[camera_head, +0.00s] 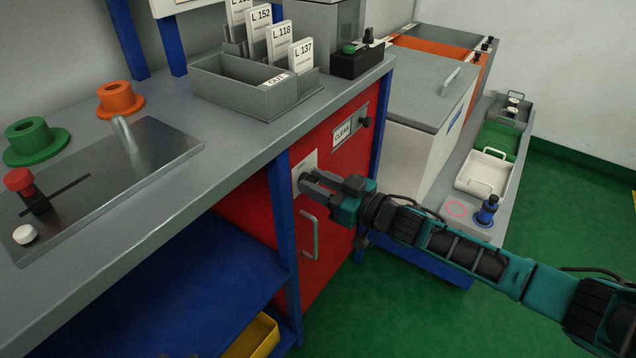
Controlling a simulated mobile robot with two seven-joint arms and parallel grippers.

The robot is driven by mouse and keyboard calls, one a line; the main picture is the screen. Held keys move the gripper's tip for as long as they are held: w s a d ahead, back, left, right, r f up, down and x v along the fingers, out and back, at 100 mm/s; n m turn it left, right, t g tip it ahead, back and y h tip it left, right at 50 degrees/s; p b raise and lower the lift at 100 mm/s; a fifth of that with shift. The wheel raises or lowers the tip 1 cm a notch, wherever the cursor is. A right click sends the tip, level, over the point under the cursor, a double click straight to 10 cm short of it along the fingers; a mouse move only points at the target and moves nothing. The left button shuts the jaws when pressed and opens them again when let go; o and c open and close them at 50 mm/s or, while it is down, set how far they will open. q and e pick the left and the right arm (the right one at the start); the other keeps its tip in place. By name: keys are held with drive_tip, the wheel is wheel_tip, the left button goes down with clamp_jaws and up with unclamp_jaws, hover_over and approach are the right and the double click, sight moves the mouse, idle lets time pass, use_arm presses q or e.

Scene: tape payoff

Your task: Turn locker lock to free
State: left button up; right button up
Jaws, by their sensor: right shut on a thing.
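The red locker (341,170) stands under the grey worktop and shows its front, with a pale vertical handle (309,236) low on the door. A pale lock plate (303,166) sits on the door above the handle. My right gripper (305,182) comes in from the right and is shut at the lock plate; its fingers cover what they hold, probably the lock's knob. The lock's turned position is hidden by the gripper. My left gripper is not in view.
The grey worktop (215,140) and a blue post (283,225) lie left of my right gripper. A white chest (425,110) and a low grey shelf (432,213) with trays stand to the right. Green floor (385,310) is open in front.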

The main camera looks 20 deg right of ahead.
drive_tip(key=shift+c, duration=0.6)
drive_tip(key=shift+n, duration=0.3)
drive_tip(key=n, duration=0.6)
drive_tip(key=n+p, duration=0.1)
drive_tip(key=n, duration=0.4)
drive_tip(key=shift+s+a+f+n, duration=0.2)
drive_tip(key=shift+n, duration=0.2)
drive_tip(key=n, duration=0.5)
drive_tip(key=shift+f+b, duration=0.15)
drive_tip(key=shift+b, duration=0.2)
drive_tip(key=shift+n, duration=0.4)
